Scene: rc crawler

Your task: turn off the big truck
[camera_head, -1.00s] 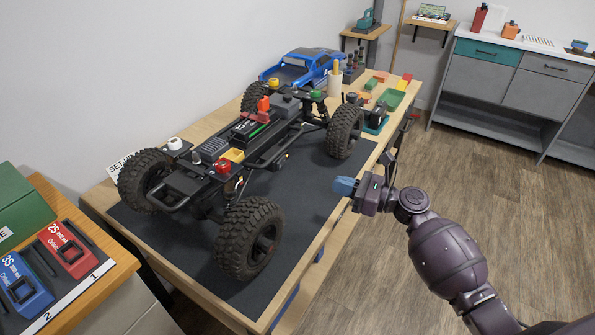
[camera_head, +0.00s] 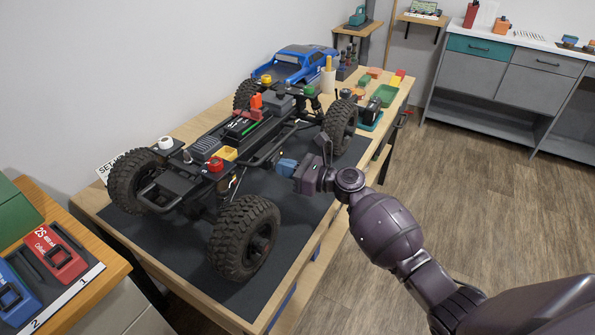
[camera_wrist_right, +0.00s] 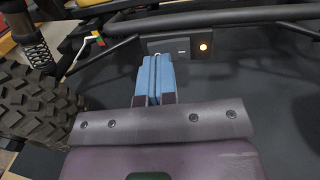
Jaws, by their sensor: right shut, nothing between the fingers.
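The big truck is a black crawler chassis (camera_head: 237,131) with large knobby tyres, standing on a dark mat with its body off. My right gripper (camera_head: 282,167) is at the near side of the chassis between the front and rear wheels. Its blue fingers (camera_wrist_right: 155,70) are shut, empty, and point toward the switch box. I cannot tell whether the fingertips touch it. My left gripper is not in view.
A tyre (camera_wrist_right: 40,105) is close at the left of my right gripper. The dark mat (camera_head: 305,195) is clear beside the truck. A blue truck body (camera_head: 300,65) and small trays lie at the table's far end. Battery packs (camera_head: 55,253) are on the left bench.

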